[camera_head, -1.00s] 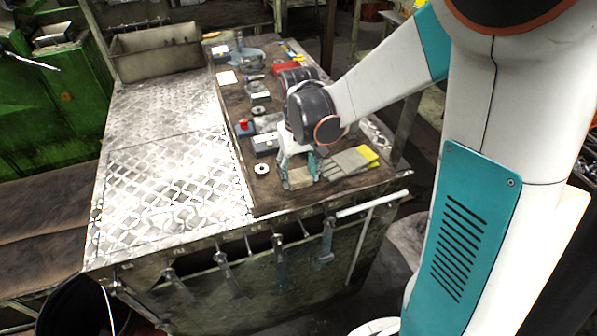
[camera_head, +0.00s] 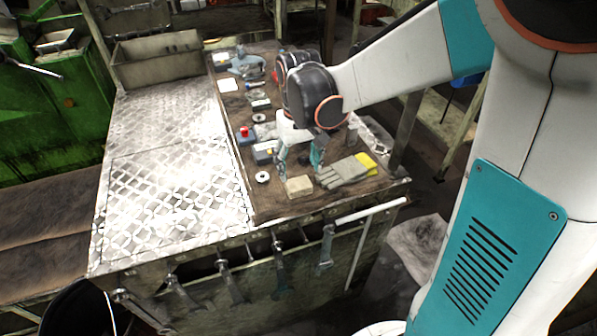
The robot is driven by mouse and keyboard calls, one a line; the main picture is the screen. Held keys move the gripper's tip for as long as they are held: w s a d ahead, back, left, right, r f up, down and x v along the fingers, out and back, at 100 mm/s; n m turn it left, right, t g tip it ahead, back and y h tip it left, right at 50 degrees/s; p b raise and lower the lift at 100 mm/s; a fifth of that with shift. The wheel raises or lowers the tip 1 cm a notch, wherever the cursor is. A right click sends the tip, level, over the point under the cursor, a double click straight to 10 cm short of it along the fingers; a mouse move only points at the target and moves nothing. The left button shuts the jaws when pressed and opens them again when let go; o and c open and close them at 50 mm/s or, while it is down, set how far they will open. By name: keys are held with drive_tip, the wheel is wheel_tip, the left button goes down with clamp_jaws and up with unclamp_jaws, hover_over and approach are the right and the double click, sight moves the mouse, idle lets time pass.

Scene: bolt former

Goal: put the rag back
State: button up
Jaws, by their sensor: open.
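A small beige folded pad (camera_head: 299,187), which looks like the rag, lies flat on the brown worktop near the front edge of the bench. My gripper (camera_head: 299,168) points down just behind and above it, with its two teal-tipped fingers spread apart. Nothing shows between the fingers, and the pad looks clear of them. A pair of grey gloves with a yellow cuff (camera_head: 345,172) lies just to the right of the pad.
A small metal ring (camera_head: 262,177) and a grey box with a red button (camera_head: 245,134) lie to the left. Tools lie farther back. The bare metal tread plate (camera_head: 165,170) fills the bench's left side. Wrenches (camera_head: 280,265) hang on the front.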

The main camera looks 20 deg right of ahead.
sight(299, 183)
wheel_tip(299, 183, up, 6)
drive_tip(key=p, duration=0.1)
drive_tip(key=s+r+t, duration=0.2)
drive_tip(key=s+t, duration=0.1)
drive_tip(key=s, duration=0.4)
drive_tip(key=s+r+t, duration=0.3)
drive_tip(key=s+t, duration=0.1)
drive_tip(key=s, duration=0.4)
drive_tip(key=shift+r, duration=0.2)
idle(0.9)
